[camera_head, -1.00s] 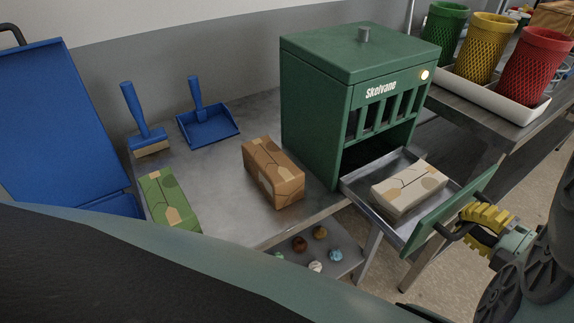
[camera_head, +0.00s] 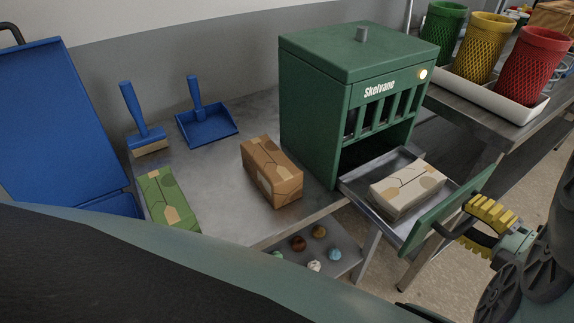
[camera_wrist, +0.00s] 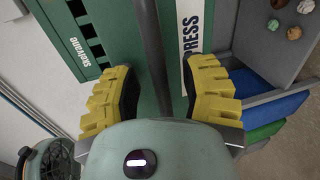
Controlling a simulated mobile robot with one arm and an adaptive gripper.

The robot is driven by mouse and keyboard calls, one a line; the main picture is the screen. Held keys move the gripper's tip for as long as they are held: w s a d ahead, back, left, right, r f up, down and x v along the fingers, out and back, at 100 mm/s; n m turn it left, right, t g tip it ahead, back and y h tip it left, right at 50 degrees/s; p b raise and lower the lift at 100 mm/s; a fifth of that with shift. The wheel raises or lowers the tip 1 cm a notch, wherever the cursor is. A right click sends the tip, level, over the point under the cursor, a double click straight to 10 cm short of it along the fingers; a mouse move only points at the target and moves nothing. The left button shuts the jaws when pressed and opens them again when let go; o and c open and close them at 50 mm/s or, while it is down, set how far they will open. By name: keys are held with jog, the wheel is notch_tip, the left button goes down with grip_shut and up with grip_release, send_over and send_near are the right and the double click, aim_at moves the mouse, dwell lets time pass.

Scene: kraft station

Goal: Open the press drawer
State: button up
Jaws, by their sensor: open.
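The green press (camera_head: 315,110) stands on the metal table, and its drawer (camera_head: 365,197) is pulled out at the front. A cream patterned box (camera_head: 407,188) lies in the drawer. The green drawer front (camera_head: 450,208) carries a dark handle, which shows in the wrist view as a dark bar (camera_wrist: 151,55) beside a "PRESS" label (camera_wrist: 190,45). My gripper (camera_head: 480,230) is at the handle. In the wrist view its yellow fingers (camera_wrist: 163,92) stand open on either side of the bar, with gaps visible.
A brown box (camera_head: 272,172) and a green box (camera_head: 166,200) lie on the table, with a blue brush (camera_head: 143,125) and dustpan (camera_head: 207,122) behind. Green, yellow and red baskets (camera_head: 530,70) stand in a white tray at right. Small balls (camera_head: 315,250) lie on a lower shelf.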

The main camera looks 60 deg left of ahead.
jog(key=v, duration=1.1)
jog(key=shift+d, duration=0.35)
jog(key=shift+r, duration=0.1)
